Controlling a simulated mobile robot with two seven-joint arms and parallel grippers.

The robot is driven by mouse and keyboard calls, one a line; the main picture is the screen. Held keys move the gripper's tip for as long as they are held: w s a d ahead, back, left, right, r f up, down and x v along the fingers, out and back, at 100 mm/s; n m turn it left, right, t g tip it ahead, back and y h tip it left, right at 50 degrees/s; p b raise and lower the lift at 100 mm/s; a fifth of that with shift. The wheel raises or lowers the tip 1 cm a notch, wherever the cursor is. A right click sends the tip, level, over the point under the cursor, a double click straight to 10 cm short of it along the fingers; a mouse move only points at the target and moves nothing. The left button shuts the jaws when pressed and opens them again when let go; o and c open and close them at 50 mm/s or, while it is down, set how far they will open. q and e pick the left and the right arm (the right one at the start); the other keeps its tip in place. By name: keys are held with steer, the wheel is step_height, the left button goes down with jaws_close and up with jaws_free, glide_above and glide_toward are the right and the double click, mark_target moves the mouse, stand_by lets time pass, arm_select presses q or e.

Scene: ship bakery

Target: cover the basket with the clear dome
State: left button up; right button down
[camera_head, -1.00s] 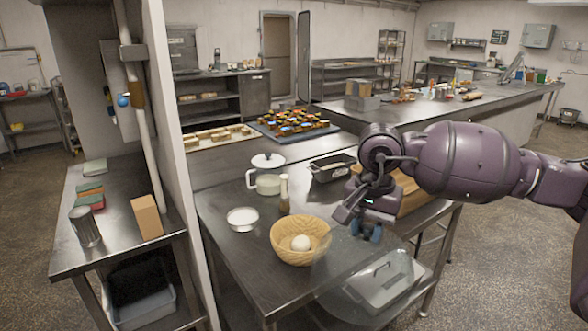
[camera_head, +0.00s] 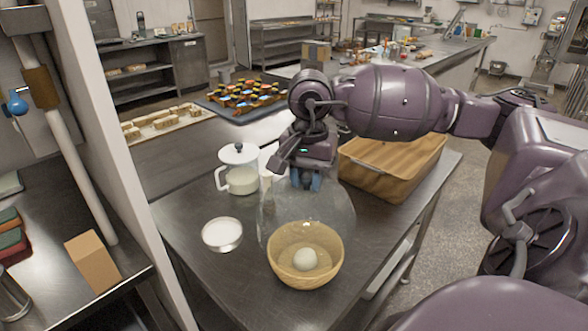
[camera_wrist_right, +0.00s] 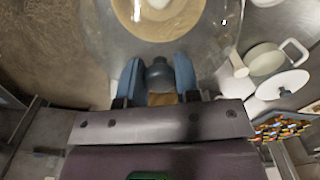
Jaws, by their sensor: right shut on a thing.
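The basket (camera_head: 283,275) is a round tan bowl on the steel table, with a white egg-like ball (camera_head: 305,259) inside. It also shows in the right wrist view (camera_wrist_right: 125,14). The clear dome (camera_head: 340,208) is see-through, and its outline overlaps the basket's far part in the head view. In the wrist view the dome (camera_wrist_right: 100,50) spreads wider than the basket. My right gripper (camera_head: 306,181) is shut on the dome's grey knob (camera_wrist_right: 160,76), between its blue fingers. The gap between dome rim and basket is hard to judge. My left gripper is not in view.
A white bowl (camera_head: 222,235) stands left of the basket, and a white lidded pot (camera_head: 240,180) behind it. A large wooden box (camera_head: 395,180) stands at the right. A tray of colourful pastries (camera_head: 240,97) lies farther back.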

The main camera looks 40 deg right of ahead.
mark_target(308, 190)
steer(key=shift+s+f, duration=0.15)
steer(key=shift+f, duration=0.2)
steer(key=shift+f+b, duration=0.3)
steer(key=shift+f, duration=0.35)
steer(key=shift+f+b, duration=0.5)
steer(key=shift+f, duration=0.75)
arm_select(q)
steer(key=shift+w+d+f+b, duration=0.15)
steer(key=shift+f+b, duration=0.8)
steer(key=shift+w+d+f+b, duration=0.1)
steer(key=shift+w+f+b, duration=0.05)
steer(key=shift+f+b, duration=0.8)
arm_select(e)
step_height(308, 190, down, 6)
steer(key=shift+f, duration=0.25)
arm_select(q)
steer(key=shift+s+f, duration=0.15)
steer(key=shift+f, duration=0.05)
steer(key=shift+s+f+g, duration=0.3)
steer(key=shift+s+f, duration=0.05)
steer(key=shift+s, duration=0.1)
arm_select(e)
steer(key=shift+a, duration=0.1)
